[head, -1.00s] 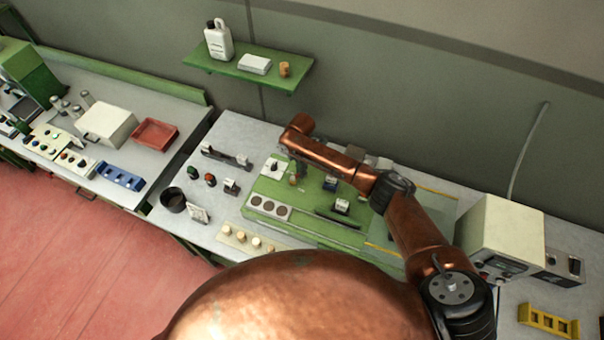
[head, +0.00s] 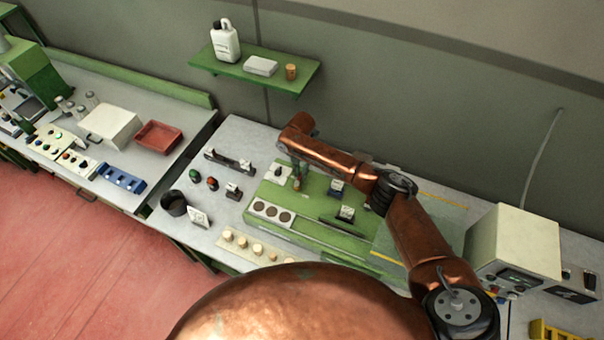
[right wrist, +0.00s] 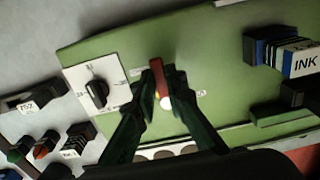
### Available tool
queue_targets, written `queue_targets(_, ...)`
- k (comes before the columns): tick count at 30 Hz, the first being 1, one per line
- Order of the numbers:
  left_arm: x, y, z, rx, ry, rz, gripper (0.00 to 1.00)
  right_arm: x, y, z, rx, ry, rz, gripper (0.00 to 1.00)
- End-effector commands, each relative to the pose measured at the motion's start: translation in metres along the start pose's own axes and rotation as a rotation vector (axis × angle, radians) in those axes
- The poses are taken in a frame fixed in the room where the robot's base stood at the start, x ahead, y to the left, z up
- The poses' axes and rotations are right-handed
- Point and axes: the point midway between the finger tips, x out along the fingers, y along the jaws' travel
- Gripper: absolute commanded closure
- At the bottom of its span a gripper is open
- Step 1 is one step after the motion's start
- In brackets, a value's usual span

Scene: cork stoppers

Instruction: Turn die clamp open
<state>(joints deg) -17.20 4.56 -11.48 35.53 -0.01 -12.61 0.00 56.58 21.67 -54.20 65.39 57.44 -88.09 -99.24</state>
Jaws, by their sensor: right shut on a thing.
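My right gripper (right wrist: 155,100) is shut on a small red lever (right wrist: 157,72) that stands on the green plate (right wrist: 215,60). A pale round knob or ball (right wrist: 165,102) shows between the fingers. Labels near it are too small to read, so I cannot tell for sure that this lever is the die clamp. Left of it, a white dial plate carries a black rotary knob (right wrist: 97,92). In the head view my right gripper (head: 298,183) reaches down onto the green plate beside the white dial plate (head: 277,173); the lever is mostly hidden there. My left gripper is not in view.
Ink blocks (right wrist: 297,57) stand to the right on the plate. A beige box (head: 515,245) stands at the right. A shelf (head: 250,70) hangs behind.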

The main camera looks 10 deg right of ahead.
Motion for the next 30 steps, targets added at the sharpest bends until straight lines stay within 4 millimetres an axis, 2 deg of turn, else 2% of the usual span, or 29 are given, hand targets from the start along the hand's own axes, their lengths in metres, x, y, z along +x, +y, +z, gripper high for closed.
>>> queue_targets(15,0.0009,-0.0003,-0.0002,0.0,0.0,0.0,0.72,-0.0031,0.0021,0.0025,-0.021,-0.007,0.004,1.0)
queue_targets(16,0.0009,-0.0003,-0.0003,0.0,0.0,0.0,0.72,-0.0032,0.0022,0.0025,-0.021,-0.007,0.004,0.88)
queue_targets(23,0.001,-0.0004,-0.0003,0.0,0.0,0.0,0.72,-0.0018,0.0017,0.0012,-0.02,-0.004,0.002,0.72)
queue_targets(30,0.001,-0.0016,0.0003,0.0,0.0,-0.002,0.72,-0.0009,0.0013,0.0005,-0.02,-0.002,0.001,0.71)
